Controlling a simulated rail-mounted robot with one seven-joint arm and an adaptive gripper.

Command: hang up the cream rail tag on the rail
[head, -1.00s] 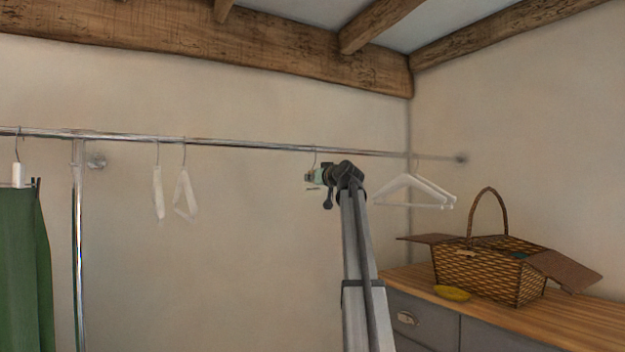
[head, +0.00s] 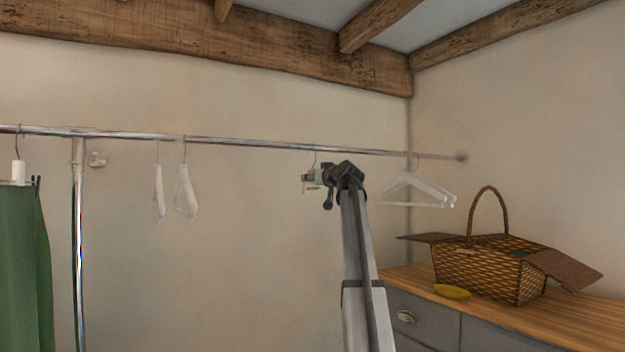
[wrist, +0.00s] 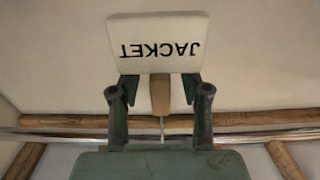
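The cream rail tag (wrist: 158,43) shows in the wrist view, lettered JACKET and upside down in that picture. Its wooden stem (wrist: 160,95) stands between the fingers of my gripper (wrist: 160,90). The fingers are apart, with a gap on each side of the stem. A thin wire hook runs from the stem to the rail (wrist: 60,136). In the head view my gripper (head: 312,178) is just below the rail (head: 250,143), and the hook reaches up to the rail there. The tag is mostly hidden in that view, and the hook's seating is too small to tell.
Two pale hangers (head: 184,192) hang left of my gripper, and white hangers (head: 418,190) hang close on its right. A green garment (head: 22,245) hangs at far left by an upright post (head: 78,240). A wicker basket (head: 485,268) and yellow dish (head: 452,292) stand on the wooden counter (head: 570,325).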

